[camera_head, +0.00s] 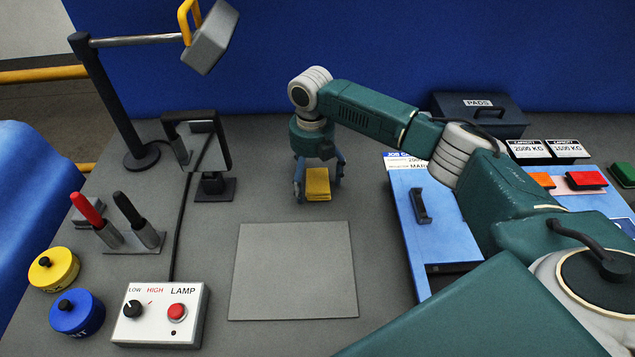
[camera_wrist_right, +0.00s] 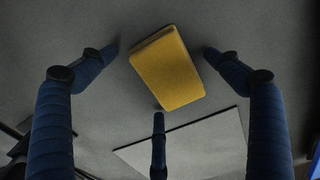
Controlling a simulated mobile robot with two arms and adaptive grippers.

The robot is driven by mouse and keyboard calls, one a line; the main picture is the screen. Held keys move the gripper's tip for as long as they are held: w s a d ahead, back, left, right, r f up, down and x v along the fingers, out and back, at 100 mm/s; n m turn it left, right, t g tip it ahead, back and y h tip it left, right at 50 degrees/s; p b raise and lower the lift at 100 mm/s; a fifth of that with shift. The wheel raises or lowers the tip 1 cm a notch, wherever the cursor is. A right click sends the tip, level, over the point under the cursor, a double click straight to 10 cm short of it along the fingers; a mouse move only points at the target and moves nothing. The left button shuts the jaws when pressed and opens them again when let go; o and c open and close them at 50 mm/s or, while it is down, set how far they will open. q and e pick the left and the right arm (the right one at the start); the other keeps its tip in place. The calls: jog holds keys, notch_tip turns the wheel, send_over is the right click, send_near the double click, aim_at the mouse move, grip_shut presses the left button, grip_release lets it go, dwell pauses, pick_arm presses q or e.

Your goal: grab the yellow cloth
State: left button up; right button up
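The yellow cloth (camera_head: 318,184) is a folded block lying on the grey table behind the grey mat. It also shows in the right wrist view (camera_wrist_right: 168,68), turned at a slant between the fingers. My right gripper (camera_head: 319,186) is over the cloth with its blue fingers spread to either side. In the right wrist view the gripper (camera_wrist_right: 160,70) is open, with gaps between the fingers and the cloth. My left gripper is not in view.
A flat grey mat (camera_head: 293,270) lies in front of the cloth. A small mirror on a stand (camera_head: 198,150) and a lamp post (camera_head: 110,95) stand to the left. A lamp control box (camera_head: 160,314) is at the front left. A blue case (camera_head: 410,225) lies to the right.

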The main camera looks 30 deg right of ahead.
jog(key=c, duration=1)
jog(key=shift+c, duration=0.2)
jog(key=shift+r, duration=0.15)
